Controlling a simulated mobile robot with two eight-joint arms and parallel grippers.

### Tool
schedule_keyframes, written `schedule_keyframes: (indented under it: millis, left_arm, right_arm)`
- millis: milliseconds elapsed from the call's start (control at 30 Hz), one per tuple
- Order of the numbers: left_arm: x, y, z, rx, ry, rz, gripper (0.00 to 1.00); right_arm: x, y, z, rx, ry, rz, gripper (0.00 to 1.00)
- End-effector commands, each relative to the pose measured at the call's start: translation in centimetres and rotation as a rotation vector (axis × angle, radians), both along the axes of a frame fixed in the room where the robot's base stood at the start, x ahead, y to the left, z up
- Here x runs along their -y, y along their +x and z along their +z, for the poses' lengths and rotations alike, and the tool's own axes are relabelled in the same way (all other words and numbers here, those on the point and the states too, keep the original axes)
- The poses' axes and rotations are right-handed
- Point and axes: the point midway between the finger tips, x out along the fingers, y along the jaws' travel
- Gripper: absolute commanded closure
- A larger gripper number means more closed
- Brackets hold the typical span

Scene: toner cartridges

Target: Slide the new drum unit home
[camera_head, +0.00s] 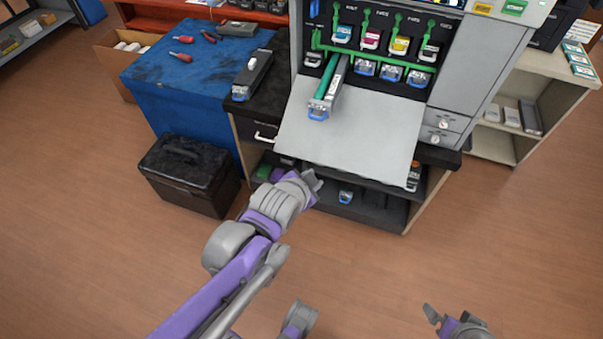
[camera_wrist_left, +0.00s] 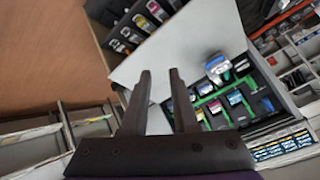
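A long drum unit (camera_head: 333,83) with a green top and a blue front end sticks out of a lower left slot of the printer (camera_head: 385,45), over the lowered grey door (camera_head: 350,128). Its blue end (camera_wrist_left: 217,64) seems to show in the left wrist view, beyond the fingers. My left gripper (camera_head: 314,183) is in front of and below the door's front edge, apart from the unit. In the left wrist view its two fingers (camera_wrist_left: 160,75) stand apart with nothing between them. My right gripper (camera_head: 433,315) is low at the right, far from the printer; its fingers are unclear.
A dark and grey cartridge-like unit (camera_head: 252,74) lies on the black counter left of the printer. A blue workbench (camera_head: 190,85) carries red-handled tools. A black box (camera_head: 190,172) stands on the floor. Shelves below the door (camera_head: 345,195) hold cartridges. Open floor lies in front.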

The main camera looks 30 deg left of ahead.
Motion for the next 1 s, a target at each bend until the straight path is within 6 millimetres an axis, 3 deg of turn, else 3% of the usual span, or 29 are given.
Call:
schedule_keyframes:
  millis: [33, 200, 400, 667, 1000]
  left_arm:
    - [-1.5, 2.1, -2.5, 0.072, 0.11, -0.047, 0.72]
    - [-5.9, 8.4, -4.2, 0.315, 0.561, -0.187, 0.72]
    - [-9.0, 11.3, -5.3, 0.462, 0.975, -0.238, 0.72]
    - [-9.8, 12.4, -4.8, 0.499, 1.108, -0.244, 0.72]
    - [-10.8, 16.8, -4.2, 0.497, 1.103, -0.243, 0.72]
  right_arm:
    - [0.0, -0.6, -3.5, -0.013, 0.0, 0.0, 0.0]
    - [0.0, -1.0, -9.1, -0.03, 0.0, 0.0, 0.0]
    - [0.0, -0.9, -13.2, -0.044, 0.0, 0.0, 0.0]
    - [0.0, -0.8, -13.8, -0.046, 0.0, 0.0, 0.0]
    - [0.0, -0.9, -13.6, -0.046, 0.0, 0.0, 0.0]
